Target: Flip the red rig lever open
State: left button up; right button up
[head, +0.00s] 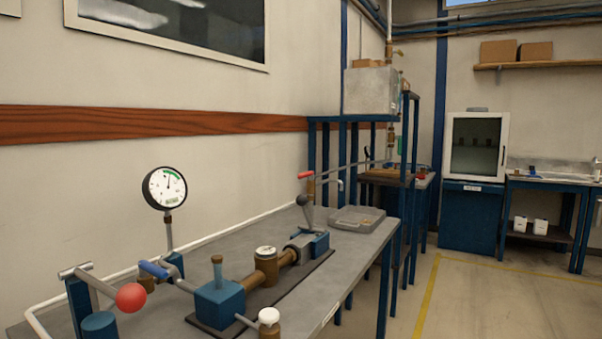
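A grey-topped test bench (232,242) carries the rig. Two red handles show. One is a red lever handle (306,175) on a brass fitting near the far part of the bench, lying roughly level. The other is a red ball (131,297) on a grey lever arm at the near left, by a blue post. I cannot tell from the picture which is the rig lever. Neither my left nor my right gripper is in view.
A round gauge (165,188) stands at the back of the bench. A blue-handled lever (154,270), a blue valve block (219,303) and a brass meter (266,262) crowd the middle. A grey tray (357,219) sits at the far end. The floor (500,300) on the right is clear.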

aim_at(310, 174)
jog(key=i+l+u, duration=0.1)
jog(key=u, duration=0.35)
jog(key=i+l+u, duration=0.15)
jog(key=u, duration=0.25)
jog(key=l+u, duration=0.15)
jog(key=u, duration=0.3)
jog(key=i+l+u, duration=0.1)
jog(key=l, duration=0.4)
jog(key=i+l+u, duration=0.1)
jog(key=l, duration=0.35)
jog(key=i+l+u, duration=0.1)
jog(key=l, duration=0.4)
jog(key=i+l+u, duration=0.1)
jog(key=l, duration=0.4)
jog(key=i+l+u, duration=0.1)
jog(key=l, duration=0.45)
jog(key=i, duration=0.05)
